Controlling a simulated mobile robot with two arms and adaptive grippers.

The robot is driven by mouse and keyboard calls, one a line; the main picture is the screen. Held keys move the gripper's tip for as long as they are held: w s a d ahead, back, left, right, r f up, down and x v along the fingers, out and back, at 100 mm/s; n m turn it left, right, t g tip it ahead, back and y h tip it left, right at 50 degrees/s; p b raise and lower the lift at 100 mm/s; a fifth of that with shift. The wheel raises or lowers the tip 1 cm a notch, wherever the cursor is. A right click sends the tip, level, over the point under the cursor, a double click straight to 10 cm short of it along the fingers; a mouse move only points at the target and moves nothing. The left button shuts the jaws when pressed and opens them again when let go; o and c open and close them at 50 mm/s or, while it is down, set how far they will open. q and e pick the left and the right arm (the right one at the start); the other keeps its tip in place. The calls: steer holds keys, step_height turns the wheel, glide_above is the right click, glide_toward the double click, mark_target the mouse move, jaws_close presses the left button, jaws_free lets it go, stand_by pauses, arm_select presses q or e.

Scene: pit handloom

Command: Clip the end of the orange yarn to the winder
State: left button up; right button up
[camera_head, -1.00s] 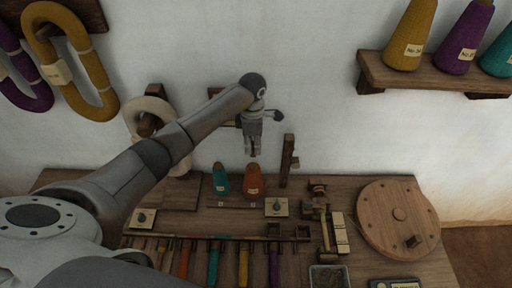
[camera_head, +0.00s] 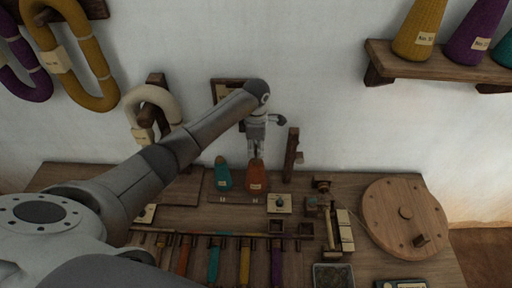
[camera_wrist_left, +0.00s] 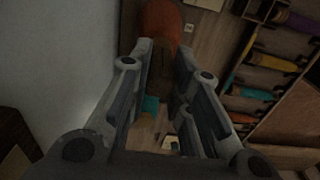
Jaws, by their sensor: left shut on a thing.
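The orange yarn cone (camera_head: 257,181) stands upright on the bench near the wall, right of a teal cone (camera_head: 222,180). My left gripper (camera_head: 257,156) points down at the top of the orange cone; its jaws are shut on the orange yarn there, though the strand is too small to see. In the left wrist view the fingers (camera_wrist_left: 165,50) stand slightly apart, with the orange cone (camera_wrist_left: 160,24) just beyond the tips. The winder seems to be the round wooden wheel (camera_head: 388,213) with a small wooden stand (camera_head: 333,233) beside it. My right gripper is out of view.
A wooden post (camera_head: 291,154) rises just right of my left gripper. A rack of coloured bobbins (camera_head: 214,262) lies at the front, and a grey tray (camera_head: 333,276) stands right of it. A shelf (camera_head: 430,65) with cones hangs at upper right.

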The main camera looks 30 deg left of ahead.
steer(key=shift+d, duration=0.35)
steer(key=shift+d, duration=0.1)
arm_select(q)
steer(key=shift+r, duration=0.25)
step_height(320, 180, up, 5)
steer(key=p, duration=0.3)
steer(key=shift+f, duration=0.2)
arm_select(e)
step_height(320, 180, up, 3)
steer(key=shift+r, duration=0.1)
